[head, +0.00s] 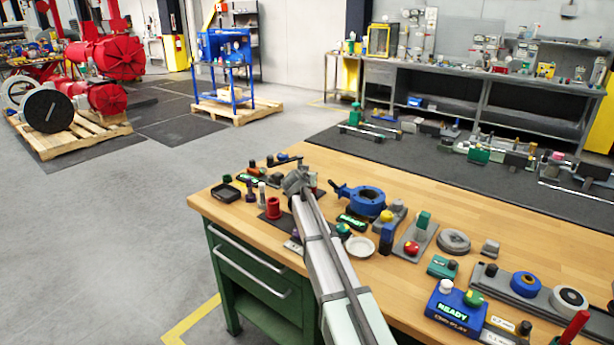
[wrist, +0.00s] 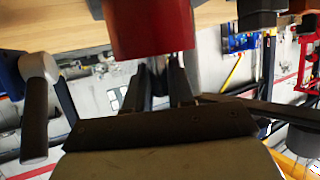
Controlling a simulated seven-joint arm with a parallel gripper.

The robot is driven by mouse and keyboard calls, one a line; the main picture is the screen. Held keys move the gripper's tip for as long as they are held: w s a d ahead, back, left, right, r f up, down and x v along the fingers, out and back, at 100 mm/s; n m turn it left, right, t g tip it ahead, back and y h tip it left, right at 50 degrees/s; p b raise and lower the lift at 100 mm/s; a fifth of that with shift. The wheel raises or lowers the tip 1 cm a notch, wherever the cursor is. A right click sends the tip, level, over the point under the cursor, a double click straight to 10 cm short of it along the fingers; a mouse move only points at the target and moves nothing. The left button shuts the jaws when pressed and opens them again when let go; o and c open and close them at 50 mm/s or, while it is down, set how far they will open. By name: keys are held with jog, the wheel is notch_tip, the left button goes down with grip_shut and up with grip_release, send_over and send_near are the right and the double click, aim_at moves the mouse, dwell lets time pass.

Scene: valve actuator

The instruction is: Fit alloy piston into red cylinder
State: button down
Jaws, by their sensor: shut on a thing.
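A small red cylinder (head: 273,207) stands upright on a dark mat near the table's front left. My gripper (head: 297,181) is low over the table, just right of and behind this cylinder.
A blue valve body (head: 366,201) stands right of my gripper, with a white dish (head: 360,246) nearer. Small upright parts and a black tray (head: 225,193) lie to the left. More fixtures crowd the right side. Bare wood shows behind the valve body.

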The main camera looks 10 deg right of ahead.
jog(key=shift+f, duration=0.25)
jog(key=c, duration=0.9)
grip_release()
jog(key=shift+f, duration=0.1)
jog(key=shift+v, duration=7)
